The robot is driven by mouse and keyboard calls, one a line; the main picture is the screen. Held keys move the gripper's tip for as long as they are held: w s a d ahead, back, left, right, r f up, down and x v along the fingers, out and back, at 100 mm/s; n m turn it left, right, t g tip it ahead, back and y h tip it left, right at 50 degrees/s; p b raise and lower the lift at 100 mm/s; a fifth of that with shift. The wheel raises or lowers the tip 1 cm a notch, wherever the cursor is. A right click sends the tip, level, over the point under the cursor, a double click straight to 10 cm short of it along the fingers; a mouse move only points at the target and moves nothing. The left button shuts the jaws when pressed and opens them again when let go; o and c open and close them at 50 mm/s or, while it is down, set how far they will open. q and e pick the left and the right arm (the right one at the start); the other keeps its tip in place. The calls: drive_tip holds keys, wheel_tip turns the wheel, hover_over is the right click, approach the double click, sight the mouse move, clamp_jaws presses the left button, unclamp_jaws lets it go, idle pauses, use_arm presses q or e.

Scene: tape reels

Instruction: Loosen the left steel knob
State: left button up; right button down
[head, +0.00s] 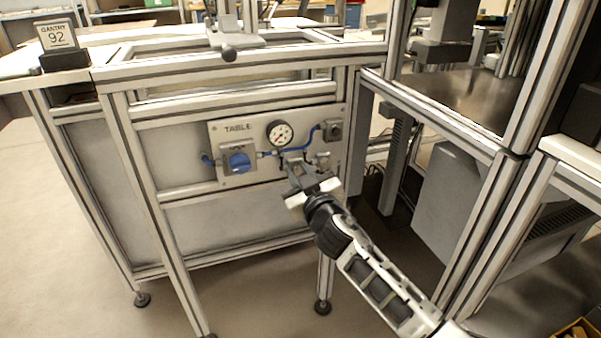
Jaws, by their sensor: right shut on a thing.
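My right gripper (293,166) reaches up to the grey panel labelled TABLE (238,127). Its jaws are shut on the left steel knob, below the round pressure gauge (281,133). The fingers cover most of that knob, so I cannot make out its turn angle. Another small steel fitting (323,158) shows just right of the fingers. My left gripper is not in view.
Aluminium frame posts stand on both sides. A "GANTRY 92" sign (57,37) stands at the upper left.

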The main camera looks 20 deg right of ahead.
drive_tip(key=shift+n, duration=1)
drive_tip(key=n, duration=0.2)
drive_tip(key=shift+n+p, duration=0.3)
drive_tip(key=shift+p, duration=0.1)
drive_tip(key=shift+n, duration=1)
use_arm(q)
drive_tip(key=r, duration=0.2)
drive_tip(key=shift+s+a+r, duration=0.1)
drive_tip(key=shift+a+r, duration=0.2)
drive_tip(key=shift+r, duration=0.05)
use_arm(e)
drive_tip(key=shift+n, duration=0.5)
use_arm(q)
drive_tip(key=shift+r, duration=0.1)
use_arm(e)
drive_tip(key=shift+f, duration=0.1)
drive_tip(key=c, duration=1.2)
unclamp_jaws()
drive_tip(key=shift+c, duration=0.2)
use_arm(q)
drive_tip(key=shift+p, duration=0.3)
use_arm(e)
drive_tip(key=shift+s, duration=0.15)
